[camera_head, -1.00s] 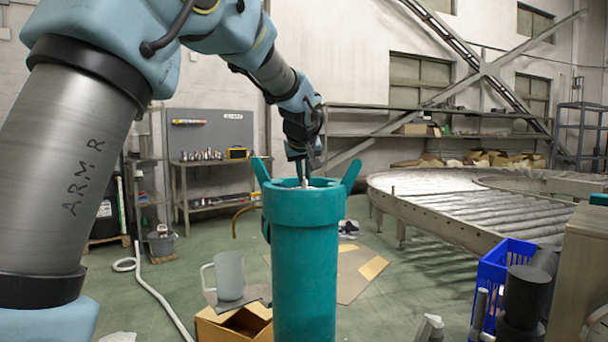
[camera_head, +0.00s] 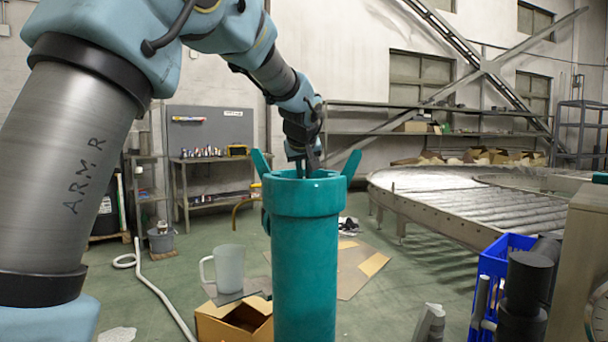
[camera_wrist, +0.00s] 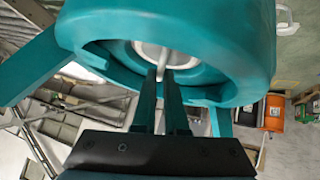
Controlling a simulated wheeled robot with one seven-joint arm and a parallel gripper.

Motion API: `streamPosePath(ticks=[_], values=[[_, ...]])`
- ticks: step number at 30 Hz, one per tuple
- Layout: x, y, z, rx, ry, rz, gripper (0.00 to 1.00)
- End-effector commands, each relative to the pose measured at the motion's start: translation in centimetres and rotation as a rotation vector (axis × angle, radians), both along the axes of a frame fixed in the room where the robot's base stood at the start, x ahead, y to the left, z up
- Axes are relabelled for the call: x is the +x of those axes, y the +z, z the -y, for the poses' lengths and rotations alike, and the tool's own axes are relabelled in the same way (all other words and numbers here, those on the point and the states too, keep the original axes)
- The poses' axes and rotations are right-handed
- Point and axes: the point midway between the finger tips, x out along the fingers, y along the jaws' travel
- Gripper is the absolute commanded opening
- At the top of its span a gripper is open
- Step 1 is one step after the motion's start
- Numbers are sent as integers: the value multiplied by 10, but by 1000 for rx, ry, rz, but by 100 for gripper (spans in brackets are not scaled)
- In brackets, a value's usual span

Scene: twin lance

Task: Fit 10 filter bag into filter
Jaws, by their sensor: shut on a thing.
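The filter (camera_head: 305,235) is a tall teal cylinder standing upright in the middle of the head view, its top open and two lugs raised at the rim. My gripper (camera_head: 307,174) points down into that opening. In the wrist view the filter's rim (camera_wrist: 240,45) curves around the opening, and my gripper (camera_wrist: 168,72) reaches in with its fingers close together on a small light stem of the filter bag (camera_wrist: 147,49). The bag's pale round top shows inside the bore. The rest of the bag is hidden in the filter, so I cannot see how deep it sits.
A translucent jug (camera_head: 224,268) and an open cardboard box (camera_head: 235,320) are left of the filter. A blue crate (camera_head: 490,285) stands at the right near dark cylinders. A roller conveyor (camera_head: 460,205) runs behind. Floor around the filter is partly clear.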

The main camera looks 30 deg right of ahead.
Motion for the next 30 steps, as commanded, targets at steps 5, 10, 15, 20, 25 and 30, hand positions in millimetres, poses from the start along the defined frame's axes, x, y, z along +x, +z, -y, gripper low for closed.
streamPosePath(ticks=[5,10,15,20,25,30], values=[[0,-5,0,0,0,1,0],[0,-9,0,0,0,1,0],[0,-13,0,0,0,1,0],[0,-17,0,0,0,1,0],[0,-21,0,-1,-1,1,0],[0,-25,0,-1,-1,1,0]])
